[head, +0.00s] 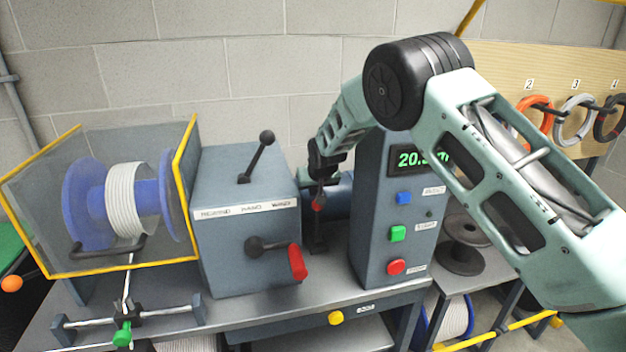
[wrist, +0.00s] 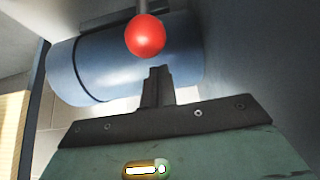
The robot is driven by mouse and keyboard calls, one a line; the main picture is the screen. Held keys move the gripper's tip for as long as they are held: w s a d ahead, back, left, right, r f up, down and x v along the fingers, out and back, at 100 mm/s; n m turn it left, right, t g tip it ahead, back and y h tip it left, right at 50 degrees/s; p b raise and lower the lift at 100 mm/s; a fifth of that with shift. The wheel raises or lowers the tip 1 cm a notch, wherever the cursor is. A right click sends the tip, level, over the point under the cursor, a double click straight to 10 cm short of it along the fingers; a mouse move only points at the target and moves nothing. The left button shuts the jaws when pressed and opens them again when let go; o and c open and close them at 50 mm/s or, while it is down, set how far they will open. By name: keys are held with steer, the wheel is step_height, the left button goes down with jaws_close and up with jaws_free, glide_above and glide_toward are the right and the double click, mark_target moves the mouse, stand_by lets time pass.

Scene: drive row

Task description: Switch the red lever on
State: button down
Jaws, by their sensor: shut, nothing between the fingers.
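The red lever shows as a red ball knob (wrist: 146,35) on a thin grey rod in the wrist view. In the head view its small red knob (head: 319,203) is seen between the grey winder box and the control column, above a dark upright base. My gripper (wrist: 158,72) is shut and empty, with its fingertips close to the ball in the picture. I cannot tell whether they touch it. In the head view my gripper (head: 319,180) points down just above the knob, and my wrist hides part of the surroundings.
The control column (head: 372,200) with blue, green and red buttons stands close on the right. The winder box (head: 245,240) on the left carries a black-knobbed lever (head: 266,138) and a red-handled crank (head: 298,262). A blue-grey cylinder (wrist: 110,70) lies behind the lever.

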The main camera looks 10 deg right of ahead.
steer(key=shift+s+f, duration=0.25)
steer(key=shift+s, duration=0.5)
steer(key=shift+s, duration=0.15)
steer(key=shift+s+t+b, duration=0.3)
steer(key=shift+s+b, duration=0.1)
steer(key=shift+b, duration=0.35)
steer(key=shift+s+f, duration=0.1)
steer(key=b, duration=0.1)
steer(key=s+t+b, duration=0.1)
steer(key=b, duration=0.1)
steer(key=shift+s+f, duration=0.2)
steer(key=shift+f, duration=0.05)
steer(key=s+f+t+b, duration=0.6)
steer(key=s+t+b, duration=0.3)
steer(key=b, duration=1.8)
steer(key=s, duration=0.3)
steer(key=shift+f+t, duration=0.3)
steer(key=shift+t, duration=0.1)
steer(key=shift+s+f, duration=0.15)
